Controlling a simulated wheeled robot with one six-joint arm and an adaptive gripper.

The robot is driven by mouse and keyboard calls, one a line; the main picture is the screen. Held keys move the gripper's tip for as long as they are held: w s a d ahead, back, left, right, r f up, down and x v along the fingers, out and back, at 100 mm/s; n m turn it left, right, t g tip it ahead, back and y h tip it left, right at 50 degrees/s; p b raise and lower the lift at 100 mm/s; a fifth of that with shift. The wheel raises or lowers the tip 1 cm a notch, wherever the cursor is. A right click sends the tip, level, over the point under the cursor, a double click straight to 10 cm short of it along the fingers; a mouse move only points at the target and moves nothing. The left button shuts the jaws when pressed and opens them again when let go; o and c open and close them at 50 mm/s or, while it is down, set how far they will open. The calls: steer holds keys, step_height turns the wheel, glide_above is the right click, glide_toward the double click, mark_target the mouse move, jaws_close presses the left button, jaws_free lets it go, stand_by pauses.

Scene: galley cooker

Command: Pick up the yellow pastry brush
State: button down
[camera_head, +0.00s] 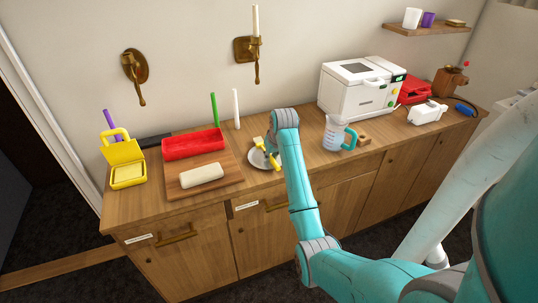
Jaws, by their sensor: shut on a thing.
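The yellow pastry brush (273,158) is at the middle of the counter, over a small white plate (257,163). It is tilted, its pale head toward the upper left and its handle toward the lower right. My gripper (271,148) is at the brush, shut on it. My own arm link and wrist cover most of the gripper, so the fingertips are hardly visible. I cannot tell whether the brush touches the plate.
Left of the plate, a wooden board (229,180) bears a pale dough roll (201,175) and a red loaf tin (193,144). A measuring jug (336,134) stands right. Green (214,110) and white (236,108) candles stand behind. A white oven (352,95) is farther right.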

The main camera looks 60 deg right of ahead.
step_height(320, 180, up, 10)
stand_by(0.5)
stand_by(2.3)
